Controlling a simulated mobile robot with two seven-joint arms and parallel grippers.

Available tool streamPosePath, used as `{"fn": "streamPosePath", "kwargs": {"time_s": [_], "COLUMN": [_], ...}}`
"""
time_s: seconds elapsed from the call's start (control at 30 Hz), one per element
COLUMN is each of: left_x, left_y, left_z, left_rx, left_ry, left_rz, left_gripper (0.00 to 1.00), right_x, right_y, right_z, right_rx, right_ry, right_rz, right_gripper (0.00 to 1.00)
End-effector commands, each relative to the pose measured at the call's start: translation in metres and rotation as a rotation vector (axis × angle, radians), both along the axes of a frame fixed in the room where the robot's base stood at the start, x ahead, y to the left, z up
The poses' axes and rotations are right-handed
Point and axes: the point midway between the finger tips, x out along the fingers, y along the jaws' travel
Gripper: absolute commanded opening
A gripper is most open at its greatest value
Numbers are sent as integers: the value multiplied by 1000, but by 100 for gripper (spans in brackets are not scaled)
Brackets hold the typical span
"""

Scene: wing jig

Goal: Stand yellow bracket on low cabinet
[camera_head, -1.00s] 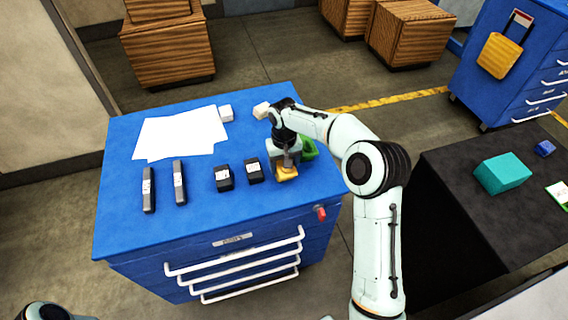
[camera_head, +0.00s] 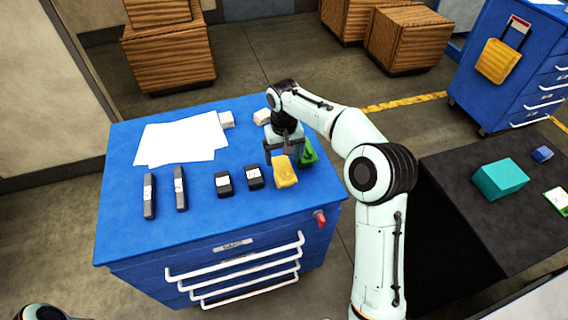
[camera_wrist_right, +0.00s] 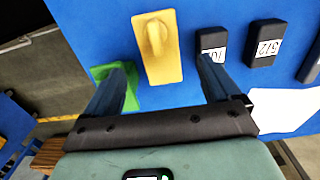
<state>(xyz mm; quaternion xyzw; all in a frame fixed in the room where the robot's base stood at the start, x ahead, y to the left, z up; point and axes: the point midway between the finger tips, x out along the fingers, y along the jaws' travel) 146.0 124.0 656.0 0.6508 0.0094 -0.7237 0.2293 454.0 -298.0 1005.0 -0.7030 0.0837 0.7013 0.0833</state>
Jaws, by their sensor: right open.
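The yellow bracket (camera_head: 285,175) rests on the blue top of the low cabinet (camera_head: 210,258), near its right edge. My right gripper (camera_head: 284,158) is open and empty, just above and behind the bracket. In the right wrist view the bracket (camera_wrist_right: 160,62) shows between and beyond the spread fingers (camera_wrist_right: 163,82), clear of both. A raised part stands out from its flat plate. A green bracket (camera_head: 308,152) is right beside it, partly hidden by the gripper; in the wrist view a finger covers part of it (camera_wrist_right: 131,98). My left gripper is not in view.
Black labelled blocks (camera_head: 224,184) stand left of the bracket, with two longer dark bars (camera_head: 149,196) farther left. White sheets (camera_head: 180,137) and pale blocks (camera_head: 226,119) lie toward the back. The front left of the top is clear.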

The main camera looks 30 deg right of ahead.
Motion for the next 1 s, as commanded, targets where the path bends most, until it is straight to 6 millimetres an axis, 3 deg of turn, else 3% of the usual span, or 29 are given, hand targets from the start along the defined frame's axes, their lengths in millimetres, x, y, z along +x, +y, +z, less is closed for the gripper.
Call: {"fn": "streamPosePath", "kwargs": {"time_s": [0.1,0.3,1.0], "left_x": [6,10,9], "left_y": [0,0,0], "left_z": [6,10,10], "left_rx": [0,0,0], "left_ry": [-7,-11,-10], "left_rz": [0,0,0], "left_gripper": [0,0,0], "right_x": [1,0,0], "right_y": [0,0,0], "right_z": [25,41,42], "right_rx": [0,0,0], "right_ry": [-4,-1,1], "right_rz": [1,1,1], "right_gripper": [90,90,90]}}
